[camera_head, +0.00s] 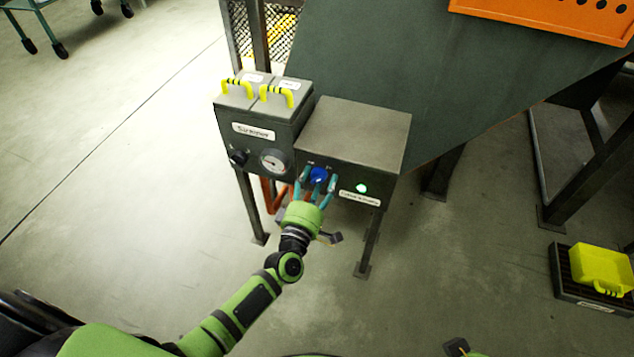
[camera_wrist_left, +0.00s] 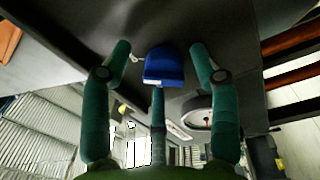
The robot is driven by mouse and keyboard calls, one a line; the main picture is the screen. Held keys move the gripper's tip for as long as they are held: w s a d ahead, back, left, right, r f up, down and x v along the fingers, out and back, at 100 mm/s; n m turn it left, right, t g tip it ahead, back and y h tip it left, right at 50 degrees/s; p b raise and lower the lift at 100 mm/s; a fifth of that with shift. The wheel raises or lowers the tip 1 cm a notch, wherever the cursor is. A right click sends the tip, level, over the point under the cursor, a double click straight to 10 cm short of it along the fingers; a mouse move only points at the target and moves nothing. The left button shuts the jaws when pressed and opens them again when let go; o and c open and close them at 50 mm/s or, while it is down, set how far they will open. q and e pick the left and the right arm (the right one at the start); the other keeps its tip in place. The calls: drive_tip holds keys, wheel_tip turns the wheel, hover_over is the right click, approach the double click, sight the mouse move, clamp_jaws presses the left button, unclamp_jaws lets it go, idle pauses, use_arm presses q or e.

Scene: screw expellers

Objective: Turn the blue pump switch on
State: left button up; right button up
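The blue pump switch (camera_head: 319,174) is a rotary knob on the front of a grey control box (camera_head: 352,135). It also shows in the left wrist view (camera_wrist_left: 164,66), standing out from the dark panel. My left gripper (camera_head: 317,183) is in front of the panel, its teal fingers spread around the knob. In the left wrist view, two fingers are on either side of the knob and a third is below it in the picture, with gaps at the sides. The small markings around the knob are too small to read.
A green light (camera_head: 361,188) is lit right of the knob, above a white label (camera_head: 359,197). A steamer box (camera_head: 258,130) with a gauge (camera_head: 274,161), a black knob (camera_head: 238,158) and yellow handles adjoins at left. Open floor lies left; a yellow container (camera_head: 601,268) is far right.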

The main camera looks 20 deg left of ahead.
use_arm(q)
drive_tip(key=shift+s+a+f, duration=0.1)
drive_tip(key=shift+a, duration=0.05)
drive_tip(key=s, duration=1.1)
drive_tip(key=shift+s+f, duration=0.35)
drive_tip(key=shift+s, duration=0.05)
